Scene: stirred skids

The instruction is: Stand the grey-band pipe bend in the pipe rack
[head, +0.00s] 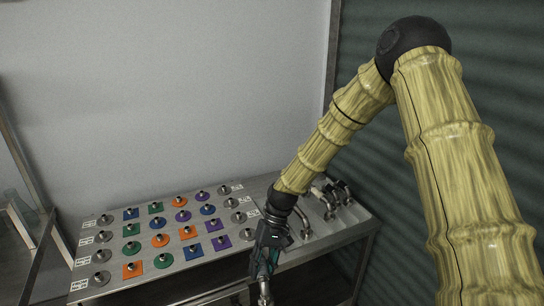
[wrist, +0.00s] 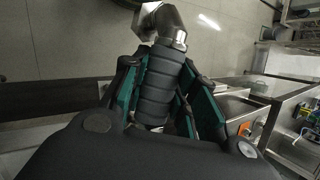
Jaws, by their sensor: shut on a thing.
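My gripper (head: 265,262) hangs in front of the table's front edge in the head view, pointing down. In the wrist view my gripper (wrist: 160,68) is shut on a pipe bend (wrist: 160,18), a shiny metal elbow with a black ribbed sleeve between the fingers. The bend's metal end also shows below the gripper in the head view (head: 265,293). I cannot make out a grey band on it. Several metal pipe bends (head: 331,192) stand close together at the table's right end, partly behind my arm. I cannot tell the pipe rack apart there.
The metal table (head: 120,228) carries rows of orange, green, blue and purple plates with pegs, plus round grey flanges (head: 102,277) and white labels. A wall stands behind it and a ribbed dark panel to the right. Open floor (wrist: 60,45) shows in the wrist view.

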